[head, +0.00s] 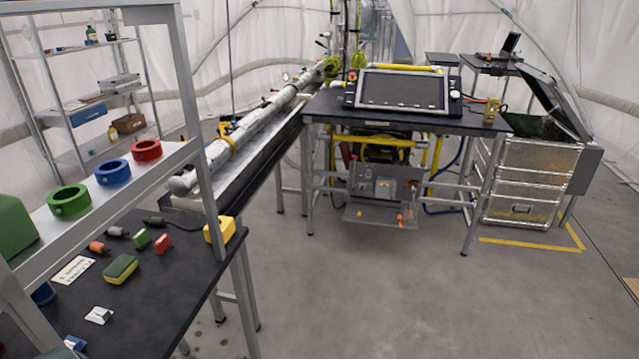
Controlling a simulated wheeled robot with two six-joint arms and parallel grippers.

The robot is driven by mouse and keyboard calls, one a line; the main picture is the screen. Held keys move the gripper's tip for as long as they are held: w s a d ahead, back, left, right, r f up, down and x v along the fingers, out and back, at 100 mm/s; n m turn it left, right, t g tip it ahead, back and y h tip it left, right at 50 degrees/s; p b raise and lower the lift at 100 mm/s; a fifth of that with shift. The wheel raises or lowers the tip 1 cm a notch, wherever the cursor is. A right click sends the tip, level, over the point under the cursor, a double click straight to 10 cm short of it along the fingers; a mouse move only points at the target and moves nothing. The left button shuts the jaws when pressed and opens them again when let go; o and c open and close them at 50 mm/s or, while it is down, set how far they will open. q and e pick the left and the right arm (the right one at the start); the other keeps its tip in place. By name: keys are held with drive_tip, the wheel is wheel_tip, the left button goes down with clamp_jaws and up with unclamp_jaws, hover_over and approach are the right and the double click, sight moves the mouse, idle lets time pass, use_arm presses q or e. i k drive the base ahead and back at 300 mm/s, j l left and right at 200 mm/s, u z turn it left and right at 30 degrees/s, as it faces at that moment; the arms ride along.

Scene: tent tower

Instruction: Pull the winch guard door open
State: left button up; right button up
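A dark machine in a yellow tube frame (375,141) stands under the black-topped table (330,104) in the middle. In front of it is a grey panel box (385,184) with small fittings and orange parts. A grey flat plate (378,215) sticks out low at its front. I cannot tell which part is the winch guard door, or whether it is open or shut. Neither of my grippers is in view.
A control console (403,91) sits on the table. Silver cases (522,182) stand right, beside yellow floor tape (530,245). A workbench (160,275) with small parts and a shelf with coloured rings (112,172) fill the left. The middle floor (380,290) is clear.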

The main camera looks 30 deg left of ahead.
sight(386, 190)
drive_tip(key=i+j+u, duration=0.15)
drive_tip(key=i+u, duration=0.15)
drive_tip(key=i, duration=0.45)
drive_tip(key=i+u, duration=0.35)
drive_tip(key=i, duration=0.35)
